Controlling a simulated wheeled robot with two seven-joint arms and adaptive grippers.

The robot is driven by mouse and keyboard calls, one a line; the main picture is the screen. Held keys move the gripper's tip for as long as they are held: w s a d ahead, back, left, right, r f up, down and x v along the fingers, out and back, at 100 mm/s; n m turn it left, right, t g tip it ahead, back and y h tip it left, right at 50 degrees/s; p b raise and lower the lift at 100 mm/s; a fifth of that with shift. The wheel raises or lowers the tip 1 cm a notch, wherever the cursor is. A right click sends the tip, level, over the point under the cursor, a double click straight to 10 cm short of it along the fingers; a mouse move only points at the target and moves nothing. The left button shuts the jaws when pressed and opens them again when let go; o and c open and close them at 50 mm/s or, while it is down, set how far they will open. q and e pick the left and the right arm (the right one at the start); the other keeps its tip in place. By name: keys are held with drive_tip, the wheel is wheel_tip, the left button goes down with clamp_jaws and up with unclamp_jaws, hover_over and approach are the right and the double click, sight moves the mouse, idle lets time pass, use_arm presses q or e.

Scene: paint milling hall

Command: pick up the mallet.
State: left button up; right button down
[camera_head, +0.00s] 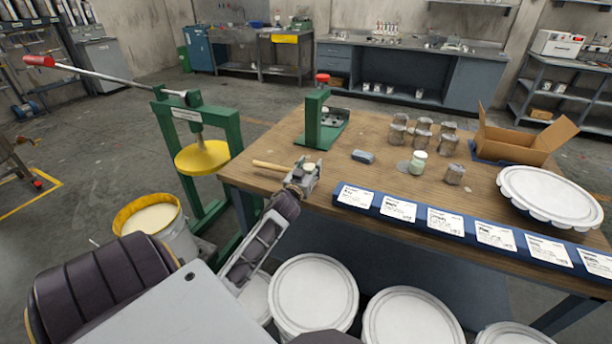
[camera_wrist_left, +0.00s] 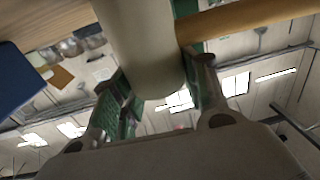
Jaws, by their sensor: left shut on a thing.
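The mallet has a tan wooden handle (camera_head: 271,166) that points left near the table's front left corner. Its pale head (camera_head: 310,167) is partly hidden by my left gripper (camera_head: 303,176). In the left wrist view, the pale rounded head (camera_wrist_left: 140,45) fills the space between my two fingers, and the wooden handle (camera_wrist_left: 250,18) runs off to the upper right. My left gripper is shut on the mallet. I cannot tell whether the mallet touches the tabletop. My right gripper is not in view.
On the wooden table (camera_head: 400,190) are a green press stand (camera_head: 318,120), a blue block (camera_head: 363,156), several jars (camera_head: 418,162), a cardboard box (camera_head: 520,138) and a white lid (camera_head: 550,195). A blue labelled rail (camera_head: 445,222) lines the front edge. White-lidded buckets (camera_head: 313,292) stand below.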

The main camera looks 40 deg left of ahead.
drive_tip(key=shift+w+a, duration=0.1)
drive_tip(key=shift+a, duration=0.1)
